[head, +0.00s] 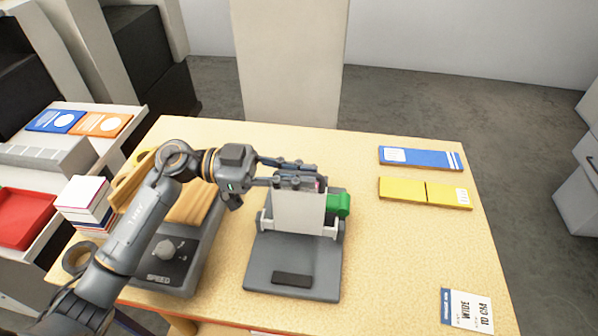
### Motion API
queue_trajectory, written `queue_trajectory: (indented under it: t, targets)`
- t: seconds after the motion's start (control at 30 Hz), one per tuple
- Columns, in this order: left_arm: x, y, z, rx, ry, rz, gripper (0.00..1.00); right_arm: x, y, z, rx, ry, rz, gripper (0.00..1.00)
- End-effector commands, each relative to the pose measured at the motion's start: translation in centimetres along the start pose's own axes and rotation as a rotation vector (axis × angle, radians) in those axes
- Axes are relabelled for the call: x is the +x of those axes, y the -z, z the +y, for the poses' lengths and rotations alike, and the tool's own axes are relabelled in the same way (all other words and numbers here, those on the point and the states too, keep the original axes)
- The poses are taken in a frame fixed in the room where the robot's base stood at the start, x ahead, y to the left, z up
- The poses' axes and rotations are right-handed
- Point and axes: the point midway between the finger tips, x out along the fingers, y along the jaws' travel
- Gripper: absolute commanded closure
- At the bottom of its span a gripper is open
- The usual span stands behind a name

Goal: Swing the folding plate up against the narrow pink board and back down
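The folding plate (298,213) is a pale, nearly white panel standing steeply up on a grey fixture (292,262) on the table. A small strip of the narrow pink board (322,185) shows behind its upper right corner; most of the board is hidden. My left gripper (298,175) reaches in from the left at the plate's top edge. Its two fingers lie close together, and the near one covers the top of the plate. I cannot tell whether they pinch it. My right gripper is not in view.
A green part (340,205) sticks out right of the plate. A grey machine with a speed knob (167,250) stands left of the fixture. Blue (422,158) and yellow (425,192) flat pieces and a card (467,311) lie right. The table between is clear.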

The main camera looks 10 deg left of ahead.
Motion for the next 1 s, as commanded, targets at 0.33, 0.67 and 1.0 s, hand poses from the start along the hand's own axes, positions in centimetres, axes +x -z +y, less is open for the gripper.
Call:
queue_trajectory:
  t: [0.33,0.67,1.0]
  targets:
    - [0.0,0.0,0.2,0.011,0.0,0.0,1.0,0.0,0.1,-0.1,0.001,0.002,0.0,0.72]
    - [-0.1,-0.2,2.9,0.16,-0.002,-0.003,1.0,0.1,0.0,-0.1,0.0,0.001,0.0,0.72]
    - [0.0,-1.4,7.2,0.413,-0.002,-0.003,1.0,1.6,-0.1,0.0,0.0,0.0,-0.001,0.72]
